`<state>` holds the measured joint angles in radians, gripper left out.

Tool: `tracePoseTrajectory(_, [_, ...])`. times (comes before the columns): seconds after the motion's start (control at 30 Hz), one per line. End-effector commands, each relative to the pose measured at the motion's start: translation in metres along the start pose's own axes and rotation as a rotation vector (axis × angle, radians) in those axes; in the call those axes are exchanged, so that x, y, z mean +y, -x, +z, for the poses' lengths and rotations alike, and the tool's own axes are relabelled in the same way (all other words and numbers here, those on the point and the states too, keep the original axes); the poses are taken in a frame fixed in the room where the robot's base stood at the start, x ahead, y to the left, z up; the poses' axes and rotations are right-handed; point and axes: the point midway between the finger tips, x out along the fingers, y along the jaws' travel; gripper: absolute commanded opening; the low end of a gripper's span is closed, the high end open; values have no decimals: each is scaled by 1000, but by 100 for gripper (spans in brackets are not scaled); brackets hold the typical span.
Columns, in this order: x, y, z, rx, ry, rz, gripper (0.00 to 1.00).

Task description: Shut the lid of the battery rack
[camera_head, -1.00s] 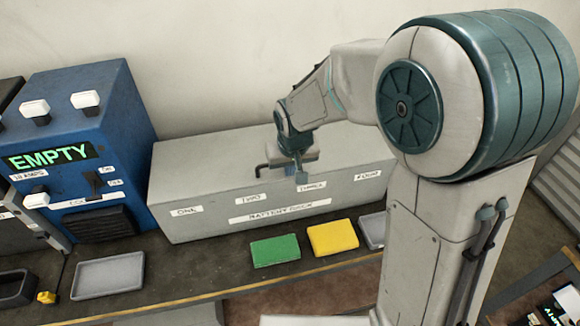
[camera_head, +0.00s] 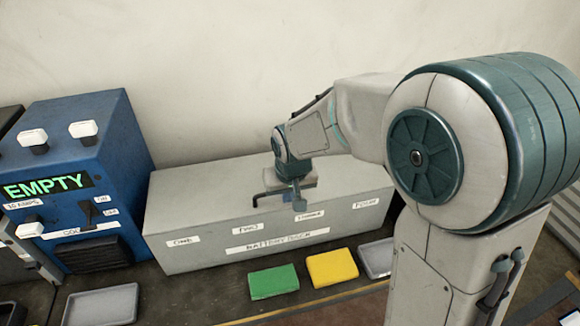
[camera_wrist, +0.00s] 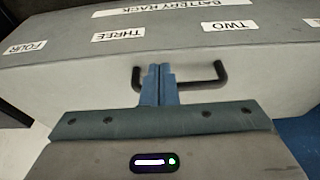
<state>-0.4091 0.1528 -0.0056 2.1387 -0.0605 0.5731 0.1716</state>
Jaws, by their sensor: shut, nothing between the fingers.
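The battery rack (camera_head: 200,222) is a long grey box against the wall, labelled ONE to FOUR along its front. Its lid (camera_head: 345,175) lies flat across the top, and no slots or batteries show inside. A dark bar handle (camera_head: 262,195) sits at the lid's front edge; it also shows in the wrist view (camera_wrist: 222,76). My gripper (camera_head: 299,204) is over the front of the lid, its blue fingers (camera_wrist: 160,70) pressed together and empty. In the wrist view the fingers overlap the handle's middle; I cannot tell whether they touch it.
A blue charger box (camera_head: 75,170) reading EMPTY stands left of the rack. A grey tray (camera_head: 102,305) is at the front left.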

Motion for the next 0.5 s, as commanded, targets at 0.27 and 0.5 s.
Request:
tracePoseTrajectory(0.27, [0,63,-4,19,-1,-2,0])
tracePoseTrajectory(0.5, [0,103,-3,18,0,-2,0])
